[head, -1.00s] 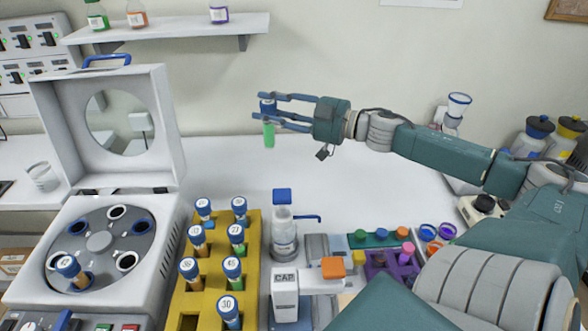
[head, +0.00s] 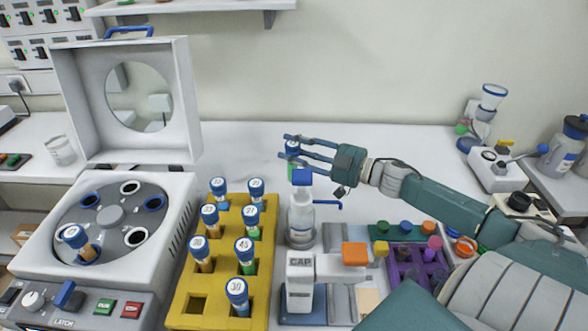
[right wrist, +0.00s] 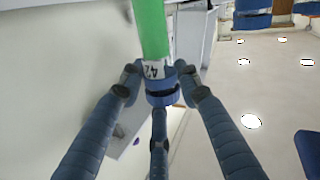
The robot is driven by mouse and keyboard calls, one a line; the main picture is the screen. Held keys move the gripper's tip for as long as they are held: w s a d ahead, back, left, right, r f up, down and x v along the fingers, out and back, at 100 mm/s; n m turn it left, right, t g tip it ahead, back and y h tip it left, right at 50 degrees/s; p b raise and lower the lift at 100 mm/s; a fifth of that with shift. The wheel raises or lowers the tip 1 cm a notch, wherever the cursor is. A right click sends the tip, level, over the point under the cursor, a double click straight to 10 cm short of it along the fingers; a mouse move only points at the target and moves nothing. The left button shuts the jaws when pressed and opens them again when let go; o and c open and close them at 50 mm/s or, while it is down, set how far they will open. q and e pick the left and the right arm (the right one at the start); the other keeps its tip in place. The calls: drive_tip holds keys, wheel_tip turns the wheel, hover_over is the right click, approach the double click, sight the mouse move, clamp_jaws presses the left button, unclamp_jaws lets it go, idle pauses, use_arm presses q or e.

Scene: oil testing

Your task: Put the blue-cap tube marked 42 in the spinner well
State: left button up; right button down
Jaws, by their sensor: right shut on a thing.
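My right gripper (head: 290,147) is shut on the blue-cap tube (head: 293,149) near its cap and holds it in the air behind the dropper bottle. In the right wrist view the tube has a green body (right wrist: 151,30), a white label reading 42 and a blue cap (right wrist: 160,97) between the fingers. My left gripper is not in view.
A yellow rack (head: 197,306) with several blue-cap tubes stands right of the spinner. The dropper bottle (head: 301,225) and a CAP device (head: 300,268) are beside it. The spinner's raised lid (head: 180,105) stands upright. The table behind the rack is clear.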

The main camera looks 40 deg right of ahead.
wheel_tip(320, 180, down, 6)
drive_tip(key=shift+f, duration=0.1)
drive_tip(key=c, duration=1.3)
unclamp_jaws()
drive_tip(key=shift+o, duration=0.2)
drive_tip(key=shift+s, duration=0.1)
